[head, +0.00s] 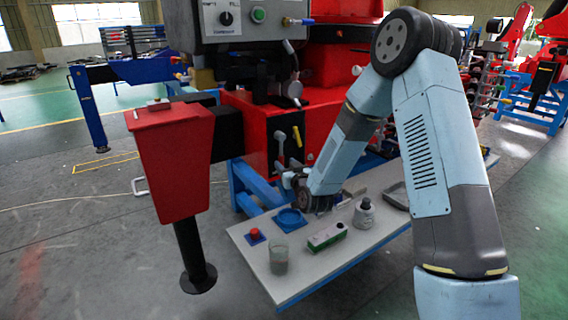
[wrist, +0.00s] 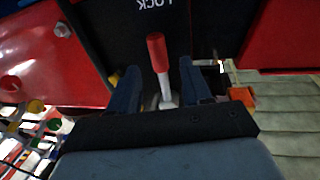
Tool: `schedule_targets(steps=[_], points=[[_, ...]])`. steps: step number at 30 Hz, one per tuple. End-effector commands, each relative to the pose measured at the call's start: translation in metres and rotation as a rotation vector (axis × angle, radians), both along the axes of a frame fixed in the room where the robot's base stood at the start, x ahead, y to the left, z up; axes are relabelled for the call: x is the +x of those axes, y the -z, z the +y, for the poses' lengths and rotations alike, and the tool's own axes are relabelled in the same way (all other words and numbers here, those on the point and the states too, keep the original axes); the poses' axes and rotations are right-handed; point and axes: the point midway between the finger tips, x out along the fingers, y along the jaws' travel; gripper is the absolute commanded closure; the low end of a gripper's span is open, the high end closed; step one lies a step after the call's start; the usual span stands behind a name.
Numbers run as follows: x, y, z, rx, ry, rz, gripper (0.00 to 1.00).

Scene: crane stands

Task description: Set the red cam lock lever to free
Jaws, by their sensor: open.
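The cam lock lever (wrist: 157,54) has a red grip on a pale metal shank and stands upright in the middle of the wrist view. Behind it is a black plate (wrist: 205,30) with the upside-down word "LOCK" at the top edge. My gripper (wrist: 158,78) is open, with one dark blue finger on each side of the lever. I see a gap on both sides, and the fingers do not look closed on it. The lever's base is partly hidden by my gripper.
A yellow lever (head: 297,136) and a black lever with a pale handle (head: 281,140) are on the red body. Below my arm, a bench (head: 270,266) carries a red button (head: 255,233), a blue dish (head: 289,216), a glass and a green-sided box (head: 327,236). An orange block (wrist: 243,96) sits right of my gripper.

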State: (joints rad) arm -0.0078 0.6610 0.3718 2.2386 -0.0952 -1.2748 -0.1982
Motion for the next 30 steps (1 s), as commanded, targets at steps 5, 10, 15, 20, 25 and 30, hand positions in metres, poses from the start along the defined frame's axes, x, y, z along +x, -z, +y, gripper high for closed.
schedule_targets(steps=[5,10,15,20,25,30], points=[[0.018,0.0,0.008,0.0,0.0,-0.001,0.52],[0.025,0.0,0.01,0.0,0.001,-0.001,0.52],[0.026,0.0,0.011,0.0,0.001,-0.001,0.52],[0.026,0.0,0.01,0.0,0.001,-0.001,0.57],[0.026,0.0,0.01,0.0,0.001,-0.001,0.73],[0.026,0.0,0.01,0.0,0.001,-0.001,0.9]])
